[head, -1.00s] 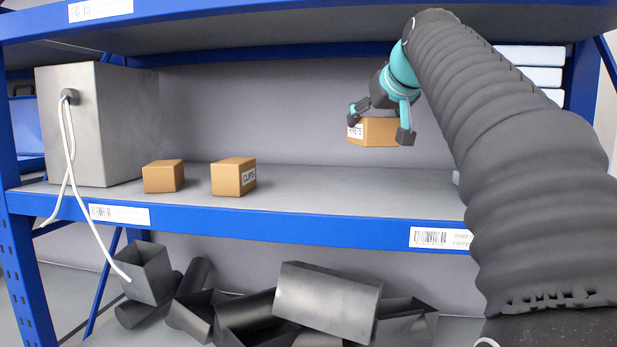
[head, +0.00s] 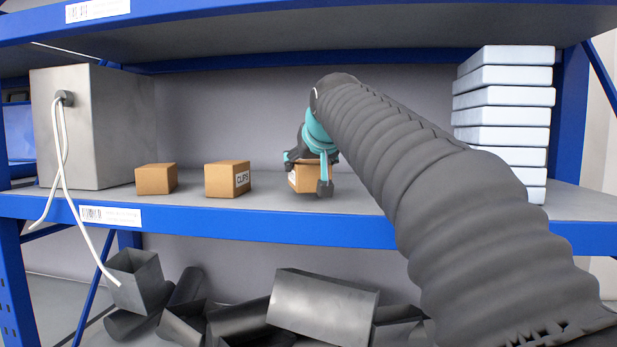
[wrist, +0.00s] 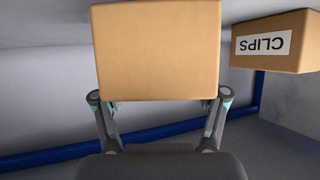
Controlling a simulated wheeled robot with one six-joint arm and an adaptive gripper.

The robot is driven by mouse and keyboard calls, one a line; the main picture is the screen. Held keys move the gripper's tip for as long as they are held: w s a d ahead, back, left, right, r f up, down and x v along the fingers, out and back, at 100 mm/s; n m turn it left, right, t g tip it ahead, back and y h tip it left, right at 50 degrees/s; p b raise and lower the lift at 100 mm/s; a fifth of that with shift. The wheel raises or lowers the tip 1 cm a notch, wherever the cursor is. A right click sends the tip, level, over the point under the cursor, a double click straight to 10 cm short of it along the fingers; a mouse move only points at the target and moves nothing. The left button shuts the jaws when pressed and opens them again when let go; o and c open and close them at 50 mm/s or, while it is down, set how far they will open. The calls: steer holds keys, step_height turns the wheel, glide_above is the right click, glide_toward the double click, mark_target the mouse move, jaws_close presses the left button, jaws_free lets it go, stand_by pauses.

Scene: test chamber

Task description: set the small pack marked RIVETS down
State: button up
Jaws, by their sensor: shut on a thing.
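My gripper (head: 308,172) is shut on a small tan cardboard pack (head: 306,181), one finger on each side. The pack's white label shows only in part behind a finger; its word cannot be read now. The pack is low over the middle shelf (head: 355,200), right of the box marked CLIPS (head: 228,179), with a gap between them. I cannot tell whether its underside touches the shelf. In the wrist view the held pack (wrist: 157,50) fills the top middle between the fingers, and the CLIPS box (wrist: 275,42) is upper right.
A plain tan box (head: 156,179) stands left of the CLIPS box. A grey metal cabinet (head: 95,125) with a white cable is at the left. A stack of pale boxes (head: 500,118) stands at the right. The shelf's blue front edge (head: 260,222) and the upper shelf bound the space.

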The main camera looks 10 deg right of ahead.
steer(key=shift+f, duration=0.8)
steer(key=shift+f, duration=0.15)
steer(key=o, duration=1.4)
steer(key=shift+s+r, duration=0.1)
steer(key=shift+r, duration=0.1)
steer(key=v, duration=1.1)
steer(key=shift+s+r+p, duration=0.1)
steer(key=shift+s+p, duration=0.25)
steer(key=shift+p, duration=0.05)
